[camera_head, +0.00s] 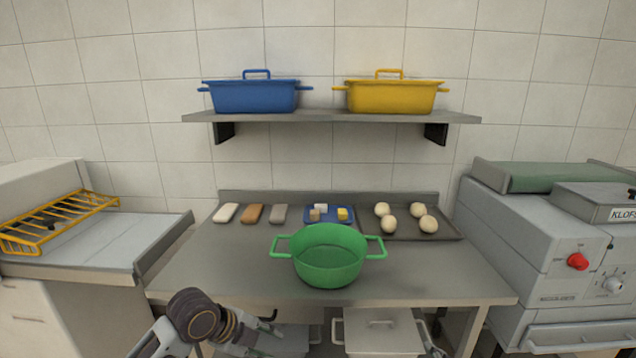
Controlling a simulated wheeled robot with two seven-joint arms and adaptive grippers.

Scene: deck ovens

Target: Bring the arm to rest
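My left arm comes in at the bottom left, in front of the table's front edge. Its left gripper (262,328) is low, beside the arm's dark round joint, and is small and dark against the shelf below. I cannot tell whether its fingers are open or shut, and I see nothing held in it. My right gripper is not in view. A green pot (330,272) without a lid stands upright on the steel table (225,270), apart from the arm.
Loaves, a blue tray (310,221) with small blocks and a baking tray (445,232) with dough balls lie along the table's back. Blue (254,96) and yellow (392,97) pots stand on the wall shelf. A yellow rack (60,220) is left, an oven (535,255) right.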

